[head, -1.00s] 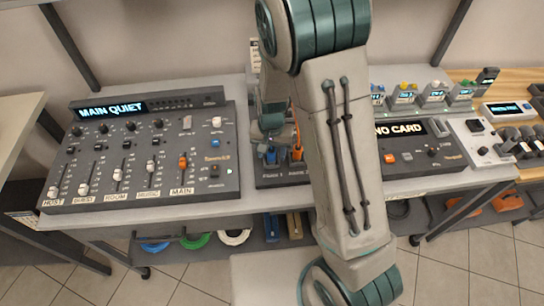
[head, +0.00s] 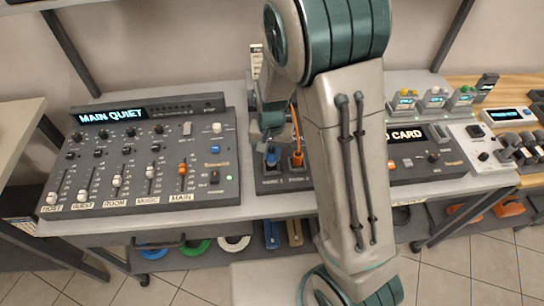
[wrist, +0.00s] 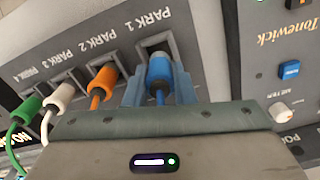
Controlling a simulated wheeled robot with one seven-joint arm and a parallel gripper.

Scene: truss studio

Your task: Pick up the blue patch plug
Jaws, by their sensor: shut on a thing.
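The blue patch plug (wrist: 160,72) sits at the PARK 1 socket of a dark sloped panel (wrist: 120,45) in the wrist view. My gripper (wrist: 159,88) has one finger on each side of the plug and is shut on it. The plug's front end is at the socket opening; how deep it sits is hard to tell.
Beside it stand an orange plug (wrist: 103,82) at PARK 2, a white plug (wrist: 57,95) and a green plug (wrist: 28,107), with cables. A mixer console (head: 140,155) stands left. My arm hides part of the NO CARD unit (head: 425,150) at right.

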